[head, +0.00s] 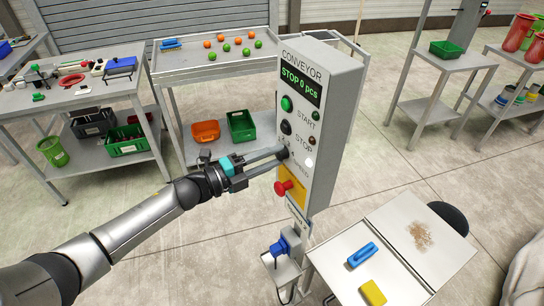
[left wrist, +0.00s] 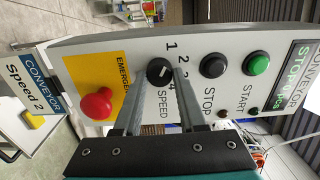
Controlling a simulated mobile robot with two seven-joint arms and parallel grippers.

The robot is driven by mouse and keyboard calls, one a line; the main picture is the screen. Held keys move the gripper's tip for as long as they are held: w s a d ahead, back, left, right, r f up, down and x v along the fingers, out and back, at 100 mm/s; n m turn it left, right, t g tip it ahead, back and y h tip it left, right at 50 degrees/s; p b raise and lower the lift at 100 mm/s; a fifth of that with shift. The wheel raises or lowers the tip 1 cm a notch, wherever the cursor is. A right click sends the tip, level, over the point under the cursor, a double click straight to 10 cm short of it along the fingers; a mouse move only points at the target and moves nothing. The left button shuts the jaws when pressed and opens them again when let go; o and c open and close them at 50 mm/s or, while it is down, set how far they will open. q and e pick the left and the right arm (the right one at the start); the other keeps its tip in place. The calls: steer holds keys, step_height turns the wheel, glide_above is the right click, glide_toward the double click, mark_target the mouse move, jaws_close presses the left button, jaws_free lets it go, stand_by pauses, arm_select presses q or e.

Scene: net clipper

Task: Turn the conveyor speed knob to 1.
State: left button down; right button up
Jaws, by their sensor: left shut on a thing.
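The grey conveyor panel (head: 322,120) stands upright in the middle of the head view. Its black speed knob (left wrist: 160,72) sits between the red emergency button (left wrist: 97,103) and the black STOP button (left wrist: 213,65). The numbers 1 to 4 are printed around the knob; a finger partly covers them. A small white mark shows on the knob, but I cannot tell which number it points to. My left gripper (head: 283,154) reaches in from the left, its two fingers shut on the knob, one on each side. The display (head: 301,84) reads "STOP 0 pcs". My right gripper is out of view.
A sign (left wrist: 35,84) below the panel reads "Conveyor Speed 2". The green START button (head: 287,103) is above STOP. A table (head: 395,246) with a blue brush (head: 361,255) and yellow sponge (head: 373,292) stands at lower right. Open floor lies left of the panel.

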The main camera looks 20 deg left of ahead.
arm_select(q)
steer(key=shift+c, duration=2.4)
jaws_free()
steer(key=b+v, duration=0.2)
steer(key=v, duration=1.3)
steer(key=shift+a, duration=0.1)
